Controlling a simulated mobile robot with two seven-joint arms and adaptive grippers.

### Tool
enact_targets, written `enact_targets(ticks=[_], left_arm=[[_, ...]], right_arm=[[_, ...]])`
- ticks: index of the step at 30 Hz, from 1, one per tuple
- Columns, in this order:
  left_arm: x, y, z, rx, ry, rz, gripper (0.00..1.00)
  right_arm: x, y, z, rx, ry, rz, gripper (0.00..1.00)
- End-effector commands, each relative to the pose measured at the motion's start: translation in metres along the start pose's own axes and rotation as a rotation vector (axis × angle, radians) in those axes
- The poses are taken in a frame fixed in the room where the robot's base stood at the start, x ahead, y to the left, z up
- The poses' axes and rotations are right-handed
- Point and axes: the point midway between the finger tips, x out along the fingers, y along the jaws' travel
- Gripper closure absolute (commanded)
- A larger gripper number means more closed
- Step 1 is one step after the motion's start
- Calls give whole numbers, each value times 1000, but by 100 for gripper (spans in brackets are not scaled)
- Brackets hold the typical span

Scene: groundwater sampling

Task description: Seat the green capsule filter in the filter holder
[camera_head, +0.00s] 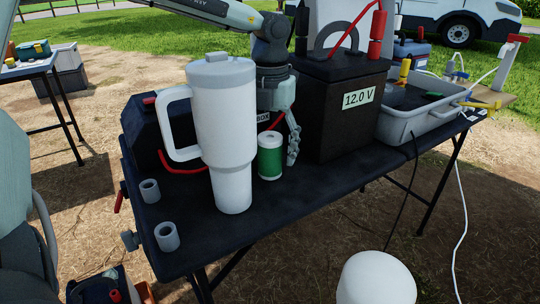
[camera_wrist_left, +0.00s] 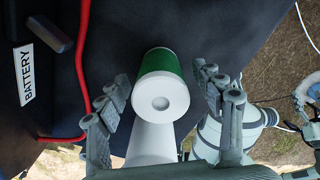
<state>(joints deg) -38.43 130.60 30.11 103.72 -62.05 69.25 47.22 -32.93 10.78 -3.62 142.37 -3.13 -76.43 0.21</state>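The green capsule filter (camera_head: 270,157), a green cylinder with white ends, stands upright on the dark table beside the white tumbler. My left gripper (camera_head: 273,135) reaches down over it from behind. One finger shows to the right of the filter, and the tumbler hides much of the other side. In the left wrist view the filter (camera_wrist_left: 160,75) lies between two spread fingers, with gaps on both sides. I cannot tell for certain which thing is the filter holder; two short grey open cups, one (camera_head: 150,190) behind the other (camera_head: 167,236), stand at the table's left end.
The tall white tumbler (camera_head: 225,130) stands close to the left of the filter. A black 12.0 V battery box (camera_head: 335,110) is to its right, and a grey tub (camera_head: 420,125) beyond. A red cable (camera_head: 183,170) lies behind the tumbler.

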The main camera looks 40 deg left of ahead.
Motion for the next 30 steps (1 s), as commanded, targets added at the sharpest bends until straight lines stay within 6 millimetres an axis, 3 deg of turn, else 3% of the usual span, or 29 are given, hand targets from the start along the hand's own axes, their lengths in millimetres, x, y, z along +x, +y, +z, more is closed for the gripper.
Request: enact_targets(ticks=[2,12,23,30], left_arm=[[0,0,0,0,0,0,44],[0,0,0,0,0,0,86],[-6,0,1,0,-2,0,86],[-36,0,2,0,-6,1,86]], right_arm=[[0,0,0,0,-1,0,37],[0,0,0,0,-1,0,37],[0,0,0,-1,-2,0,37],[-1,1,3,0,-14,1,37]])
